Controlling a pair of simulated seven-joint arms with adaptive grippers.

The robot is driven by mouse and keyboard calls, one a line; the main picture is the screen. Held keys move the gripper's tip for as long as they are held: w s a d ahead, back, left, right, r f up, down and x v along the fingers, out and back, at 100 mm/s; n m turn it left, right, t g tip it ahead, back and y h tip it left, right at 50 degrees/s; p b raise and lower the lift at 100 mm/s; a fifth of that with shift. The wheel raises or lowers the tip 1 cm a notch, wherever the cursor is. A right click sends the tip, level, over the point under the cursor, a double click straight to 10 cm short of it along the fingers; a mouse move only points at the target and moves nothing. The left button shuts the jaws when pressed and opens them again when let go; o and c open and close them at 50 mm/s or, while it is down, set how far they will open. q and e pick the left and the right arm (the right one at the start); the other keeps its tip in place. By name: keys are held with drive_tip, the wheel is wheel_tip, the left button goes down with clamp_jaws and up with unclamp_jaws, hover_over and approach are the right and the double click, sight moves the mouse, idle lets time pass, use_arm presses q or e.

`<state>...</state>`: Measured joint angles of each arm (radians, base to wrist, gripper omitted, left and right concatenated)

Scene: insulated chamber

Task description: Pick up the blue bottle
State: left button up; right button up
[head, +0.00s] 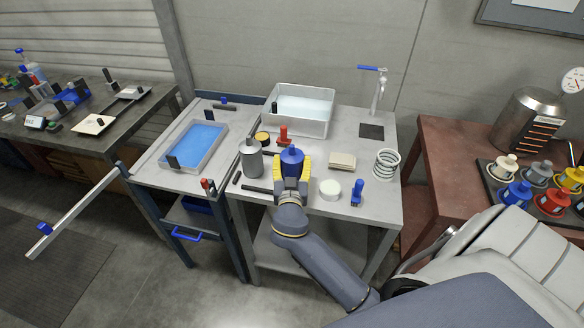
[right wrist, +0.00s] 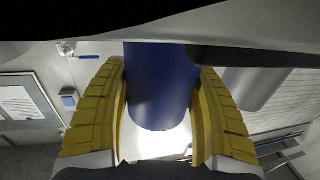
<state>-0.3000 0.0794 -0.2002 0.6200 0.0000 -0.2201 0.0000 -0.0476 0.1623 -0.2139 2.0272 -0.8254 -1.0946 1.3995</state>
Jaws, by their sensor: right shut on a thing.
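The blue bottle (head: 291,158) stands upright near the middle of the grey metal table (head: 325,205) in the head view. My right gripper (head: 291,170) has its yellow fingers on both sides of the bottle and is shut on it. In the right wrist view the blue bottle (right wrist: 160,85) fills the space between the two yellow fingers of the right gripper (right wrist: 160,110). Whether the bottle's base touches the table is hidden by the gripper. My left gripper is not in view.
A beige block (head: 342,161), a white round lid (head: 330,189) and a blue-handled tool (head: 357,193) lie to the right.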

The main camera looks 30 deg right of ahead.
drive_tip(key=c, duration=0.7)
drive_tip(key=shift+r, duration=0.1)
wheel_tip(320, 180, up, 20)
drive_tip(key=shift+f, duration=0.1)
